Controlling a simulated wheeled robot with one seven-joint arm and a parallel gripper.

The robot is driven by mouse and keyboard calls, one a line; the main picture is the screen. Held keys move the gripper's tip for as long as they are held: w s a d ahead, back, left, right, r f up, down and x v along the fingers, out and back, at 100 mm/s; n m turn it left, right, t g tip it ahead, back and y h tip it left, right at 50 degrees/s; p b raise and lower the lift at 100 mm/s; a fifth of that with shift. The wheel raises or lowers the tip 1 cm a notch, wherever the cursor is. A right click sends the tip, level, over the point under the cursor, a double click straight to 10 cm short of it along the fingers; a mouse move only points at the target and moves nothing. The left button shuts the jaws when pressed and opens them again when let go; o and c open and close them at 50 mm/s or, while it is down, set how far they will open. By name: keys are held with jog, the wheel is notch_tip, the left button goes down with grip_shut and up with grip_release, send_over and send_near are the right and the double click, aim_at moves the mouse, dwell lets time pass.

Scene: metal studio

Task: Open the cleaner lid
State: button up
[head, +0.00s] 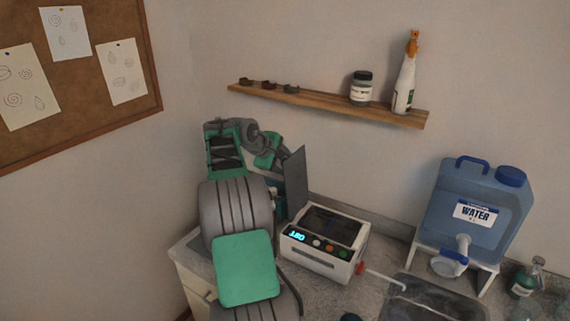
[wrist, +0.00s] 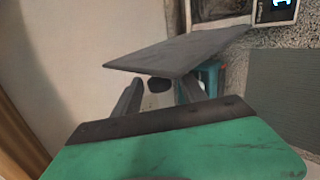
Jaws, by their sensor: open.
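The cleaner (head: 325,244) is a white box with a lit display and coloured buttons on the counter. Its dark basin opening shows on top. The lid (head: 295,183) is a dark grey panel standing steeply up at the cleaner's left side, clear of the opening. In the wrist view the lid (wrist: 180,52) spans the upper middle, with part of the cleaner (wrist: 240,12) beyond it. My gripper (wrist: 158,88) is open, its two dark fingers near the lid's underside or near edge. I cannot tell whether they touch it. In the head view my arm largely hides the gripper.
A blue water tank (head: 473,220) on a white stand and a sink (head: 430,307) are right of the cleaner. A wooden shelf (head: 325,104) holds a jar and a spray bottle above. A teal object (wrist: 211,72) is partly hidden behind the lid.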

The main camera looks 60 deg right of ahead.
jog(key=v, duration=0.7)
jog(key=shift+a+b, duration=0.25)
jog(key=shift+b, duration=0.2)
jog(key=shift+r, duration=0.1)
